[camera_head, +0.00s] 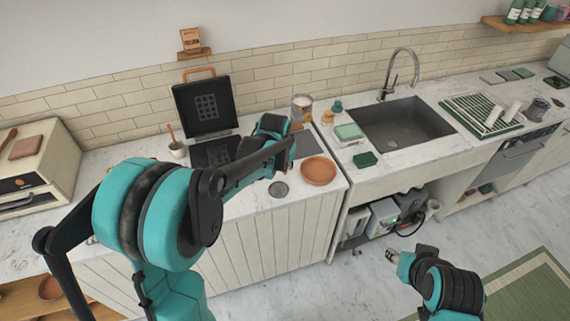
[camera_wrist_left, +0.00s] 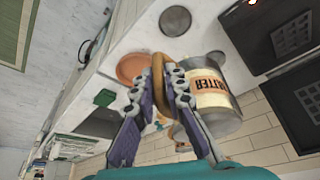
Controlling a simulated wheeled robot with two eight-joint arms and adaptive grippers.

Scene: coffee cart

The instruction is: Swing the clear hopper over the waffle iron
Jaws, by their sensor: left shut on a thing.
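The clear hopper (camera_head: 302,103) stands at the back of the counter, right of the waffle iron (camera_head: 207,107). In the left wrist view the hopper (camera_wrist_left: 213,98) shows a cream label with dark letters and a tan handle (camera_wrist_left: 160,66). The waffle iron is open, its lid upright and its lower plate partly behind my left arm; it also shows in the left wrist view (camera_wrist_left: 290,37). My left gripper (camera_wrist_left: 166,82) is shut on the tan handle. In the head view my left gripper (camera_head: 290,132) is in front of the hopper. My right gripper (camera_head: 391,256) hangs low before the cabinets, its fingers too small to judge.
A terracotta plate (camera_head: 318,171) and a small grey round dish (camera_head: 279,189) sit at the counter's front. A cup with a utensil (camera_head: 177,149) stands left of the iron. The sink (camera_head: 403,122) and a green sponge (camera_head: 365,159) are to the right.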

